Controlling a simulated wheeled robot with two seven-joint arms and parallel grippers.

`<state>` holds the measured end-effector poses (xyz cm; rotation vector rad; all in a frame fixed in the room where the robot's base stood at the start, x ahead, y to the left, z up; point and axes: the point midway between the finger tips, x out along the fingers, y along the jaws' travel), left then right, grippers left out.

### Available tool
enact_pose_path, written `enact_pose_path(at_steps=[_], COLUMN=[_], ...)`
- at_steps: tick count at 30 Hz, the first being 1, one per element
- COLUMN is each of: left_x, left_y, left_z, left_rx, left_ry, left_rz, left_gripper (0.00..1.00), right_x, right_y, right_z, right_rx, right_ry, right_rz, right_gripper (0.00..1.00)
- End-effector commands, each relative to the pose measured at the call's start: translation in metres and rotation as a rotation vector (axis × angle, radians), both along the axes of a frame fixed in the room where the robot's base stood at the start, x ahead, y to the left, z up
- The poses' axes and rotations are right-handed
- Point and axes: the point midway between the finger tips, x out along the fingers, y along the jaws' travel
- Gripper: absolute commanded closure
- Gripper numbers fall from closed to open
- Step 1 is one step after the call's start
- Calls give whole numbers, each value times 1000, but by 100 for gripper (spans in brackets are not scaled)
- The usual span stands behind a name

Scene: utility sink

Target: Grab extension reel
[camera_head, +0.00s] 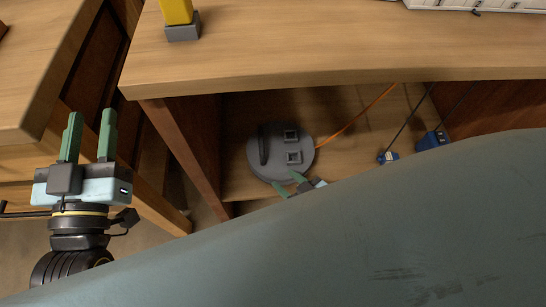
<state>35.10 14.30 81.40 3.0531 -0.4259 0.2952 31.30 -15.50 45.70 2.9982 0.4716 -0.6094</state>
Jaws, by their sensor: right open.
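The extension reel is a round grey reel (276,168) with a dark handle and square sockets on its face. It lies on the lower shelf under the wooden worktop, with an orange cable running off to the upper right. My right gripper (288,184) is open at the reel's near edge. Its green fingertips are close to the rim; I cannot tell whether they touch it. Most of the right arm is hidden. My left gripper (89,136) is open and empty at the left, its two green fingers pointing up the picture, well away from the reel.
The worktop (330,45) overhangs the shelf, and a wooden side panel (185,140) stands left of the reel. A yellow and grey object (181,22) stands on the worktop.

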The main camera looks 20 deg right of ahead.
Motion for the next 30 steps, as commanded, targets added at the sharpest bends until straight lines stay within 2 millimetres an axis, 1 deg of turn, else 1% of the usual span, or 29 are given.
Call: enact_pose_path(at_steps=[5,8,9,12,16,23,30], left_x=[-6,-11,-13,-18,-22,-27,-40], left_y=[-1,-2,-2,-1,0,1,5], left_z=[18,32,36,44,50,55,62], left_rx=[-32,-62,-73,-97,-115,-133,-175], left_ry=[-99,-191,-226,-306,-370,-432,-576], left_rz=[-7,-13,-14,-15,-14,-14,-13], left_gripper=[64,64,64,64,64,64,64], right_x=[15,28,36,52,67,81,112], right_y=[5,9,11,17,21,24,28], right_z=[-5,-10,-14,-22,-28,-34,-48], right_rx=[4,5,5,6,4,4,4], right_ry=[-9,-10,-10,-8,-7,-7,-7], right_rz=[-1,-3,-3,-3,-2,-2,-1], right_gripper=[59,59,59,59,59,59,59])
